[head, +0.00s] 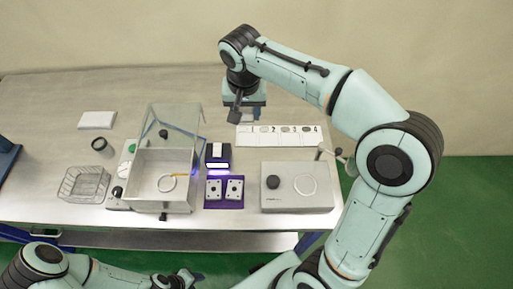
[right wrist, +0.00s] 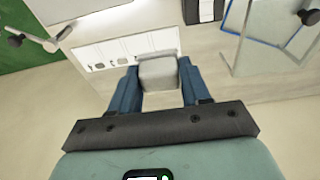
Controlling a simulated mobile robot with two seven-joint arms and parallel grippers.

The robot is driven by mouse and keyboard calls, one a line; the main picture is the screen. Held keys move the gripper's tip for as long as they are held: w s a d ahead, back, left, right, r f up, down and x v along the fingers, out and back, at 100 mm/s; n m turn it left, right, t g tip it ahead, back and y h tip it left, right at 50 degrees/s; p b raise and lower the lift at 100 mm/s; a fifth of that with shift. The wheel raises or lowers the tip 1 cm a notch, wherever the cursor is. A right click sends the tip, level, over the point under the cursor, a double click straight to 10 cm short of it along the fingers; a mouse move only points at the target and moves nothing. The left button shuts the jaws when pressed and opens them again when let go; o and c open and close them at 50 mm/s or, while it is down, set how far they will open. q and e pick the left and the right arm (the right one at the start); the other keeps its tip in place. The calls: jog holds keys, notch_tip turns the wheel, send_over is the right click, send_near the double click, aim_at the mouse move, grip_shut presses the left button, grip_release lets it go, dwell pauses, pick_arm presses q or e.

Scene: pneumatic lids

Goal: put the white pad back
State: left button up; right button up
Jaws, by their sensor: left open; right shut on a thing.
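My right gripper (head: 258,113) hangs over the back middle of the table. In the right wrist view, its two blue fingers (right wrist: 157,95) are shut on a small pale grey-white pad (right wrist: 157,70). The pad is near the end of a white card strip (right wrist: 125,50); I cannot tell its height above the table. In the head view the held pad is hidden. A flat white block (head: 97,120) lies at the back left of the table. My left gripper (head: 190,276) is open and low, in front of the table's front edge.
A black device (head: 217,155), a purple mat (head: 224,204) with two white blocks, and a grey plate unit (head: 296,205) stand to the right.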

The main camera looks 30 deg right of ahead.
jog(key=shift+s+f, duration=0.1)
jog(key=shift+f, duration=0.3)
jog(key=b, duration=0.2)
send_over(249, 157)
jog(key=f, duration=1.3)
jog(key=shift+s+a+f, duration=0.2)
jog(key=shift+s+f, duration=0.15)
pick_arm(q)
jog(key=shift+s+f, duration=1.35)
jog(key=shift+f, duration=0.1)
pick_arm(e)
jog(key=shift+f, duration=2.6)
jog(key=shift+w+f, duration=0.1)
jog(key=shift+f, duration=0.15)
pick_arm(q)
jog(key=shift+s+f, duration=0.15)
pick_arm(e)
jog(key=o, duration=0.9)
jog(key=shift+r, duration=0.1)
jog(key=shift+o, duration=0.2)
